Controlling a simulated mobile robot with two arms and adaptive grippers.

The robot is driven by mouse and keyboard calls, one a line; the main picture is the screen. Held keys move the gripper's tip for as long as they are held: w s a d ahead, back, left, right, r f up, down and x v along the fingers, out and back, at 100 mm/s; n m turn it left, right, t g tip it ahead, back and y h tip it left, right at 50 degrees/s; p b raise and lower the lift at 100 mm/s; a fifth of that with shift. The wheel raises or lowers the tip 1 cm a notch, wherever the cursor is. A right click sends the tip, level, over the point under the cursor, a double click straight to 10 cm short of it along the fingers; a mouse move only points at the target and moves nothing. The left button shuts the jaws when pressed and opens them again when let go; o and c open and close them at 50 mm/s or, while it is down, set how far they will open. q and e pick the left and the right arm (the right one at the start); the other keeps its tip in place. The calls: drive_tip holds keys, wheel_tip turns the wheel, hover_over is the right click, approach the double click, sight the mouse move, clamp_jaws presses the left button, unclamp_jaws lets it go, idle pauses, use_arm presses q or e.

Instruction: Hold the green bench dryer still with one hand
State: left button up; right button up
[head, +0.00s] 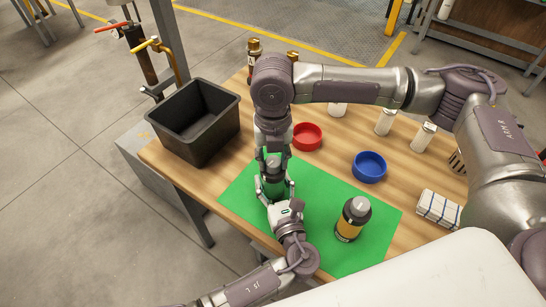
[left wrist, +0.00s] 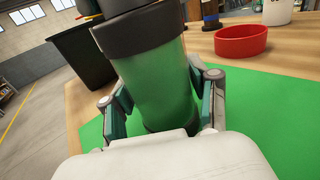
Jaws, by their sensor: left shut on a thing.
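The green bench dryer (left wrist: 155,85) is an upright green cylinder with a dark collar near its top, in the left wrist view. In the head view it stands on the green mat (head: 235,187), mostly hidden by my grippers. My left gripper (head: 275,188) comes in low from the front; its fingers (left wrist: 165,105) are on both sides of the green body and shut on it. My right gripper (head: 272,158) points down from above at the dryer's top. Its fingertips are too small and overlapped to tell whether they are open or touching.
A black bin (head: 180,137) stands at the table's left. A red bowl (head: 307,137) and a blue bowl (head: 369,168) are behind the mat. A yellow-labelled bottle (head: 349,228) stands on the mat's right. White containers (head: 385,122) and a checked cloth (head: 438,208) are farther right.

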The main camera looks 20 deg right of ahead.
drive_tip(key=shift+c, duration=1.3)
drive_tip(key=m, duration=0.8)
drive_tip(key=shift+m, duration=0.3)
drive_tip(key=m, duration=0.9)
drive_tip(key=shift+m, duration=0.3)
